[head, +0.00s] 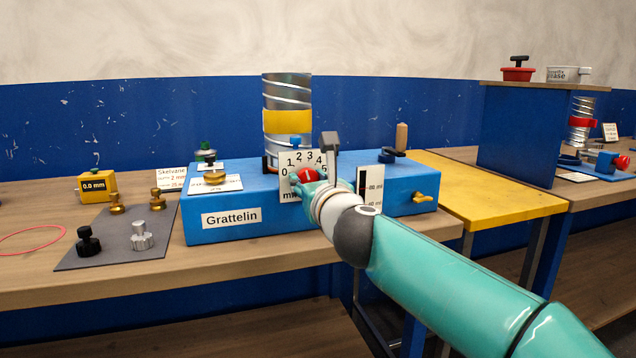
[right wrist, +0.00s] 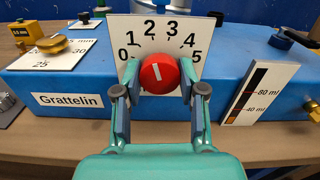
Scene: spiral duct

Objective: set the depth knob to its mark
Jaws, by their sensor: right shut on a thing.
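The red depth knob (head: 308,174) sits in front of a white dial plate (head: 291,160) numbered 0 to 5, on the front of the blue Grattelin machine (head: 270,221). In the right wrist view the knob (right wrist: 158,74) bears a short white line, nearly upright and leaning slightly left at its top, roughly toward the 2. My right gripper (right wrist: 159,84) is shut on the knob, one finger on each side. In the head view the gripper (head: 304,183) partly hides the knob and the dial's lower part. My left gripper is not in view.
A spiral metal duct (head: 287,90) with a yellow band stands behind the dial. A ml scale plate (head: 369,187) and a brass tap (head: 425,198) are to the right. A grey mat (head: 112,245) with several small knobs lies left, near a red ring (head: 32,240).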

